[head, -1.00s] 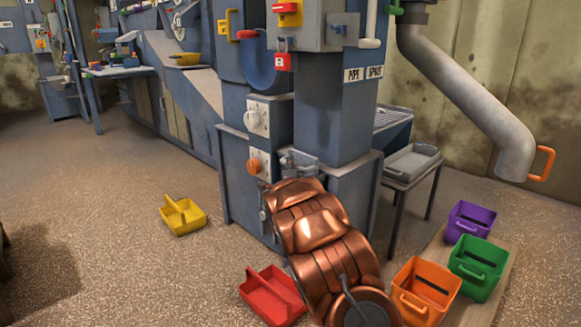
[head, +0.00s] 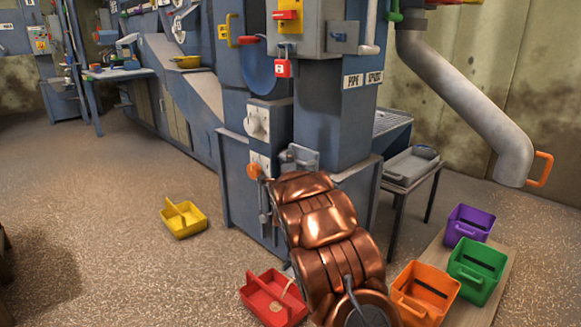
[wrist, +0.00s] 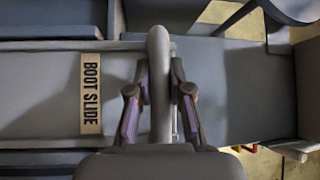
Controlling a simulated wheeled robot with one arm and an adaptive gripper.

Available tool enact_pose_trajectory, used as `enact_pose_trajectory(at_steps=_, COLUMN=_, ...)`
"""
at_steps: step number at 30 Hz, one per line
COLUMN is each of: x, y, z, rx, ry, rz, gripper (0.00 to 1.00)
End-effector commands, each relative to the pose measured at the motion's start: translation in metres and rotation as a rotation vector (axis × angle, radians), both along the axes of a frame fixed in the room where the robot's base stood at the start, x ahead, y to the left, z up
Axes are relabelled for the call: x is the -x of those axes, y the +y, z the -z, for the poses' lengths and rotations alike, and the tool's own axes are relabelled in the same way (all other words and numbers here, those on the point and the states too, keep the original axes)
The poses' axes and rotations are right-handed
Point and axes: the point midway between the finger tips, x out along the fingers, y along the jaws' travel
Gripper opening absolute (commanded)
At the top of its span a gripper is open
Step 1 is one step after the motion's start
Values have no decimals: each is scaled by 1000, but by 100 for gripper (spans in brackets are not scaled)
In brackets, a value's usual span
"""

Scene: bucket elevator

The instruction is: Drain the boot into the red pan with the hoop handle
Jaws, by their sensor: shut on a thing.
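In the wrist view my gripper (wrist: 159,82) is shut on a grey bar handle (wrist: 159,50). A tan label (wrist: 91,94) reading BOOT SLIDE lies on the grey surface beside it. In the head view my copper arm hides the gripper and the low front of the blue elevator casing (head: 335,110). The red pan (head: 262,301) stands on the floor at the casing's foot, left of my arm.
A yellow pan (head: 184,220) sits on the floor to the left. Purple (head: 468,224), green (head: 477,269) and orange (head: 424,292) bins stand on a board at right. A grey spout (head: 470,105) hangs at right. The left floor is mostly clear.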

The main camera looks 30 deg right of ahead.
Motion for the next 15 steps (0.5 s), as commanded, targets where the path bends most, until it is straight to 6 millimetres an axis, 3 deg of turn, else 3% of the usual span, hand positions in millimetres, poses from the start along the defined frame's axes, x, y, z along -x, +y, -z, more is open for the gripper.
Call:
enact_pose_trajectory(at_steps=1, x=-1, y=1, z=-17, rx=3, ry=-10, rz=-2, gripper=0)
enact_pose_trajectory(at_steps=6, x=0, y=1, z=-34, rx=3, ry=-10, rz=-2, gripper=0)
enact_pose_trajectory(at_steps=15, x=0, y=0, z=-38, rx=4, ry=-10, rz=-1, gripper=0)
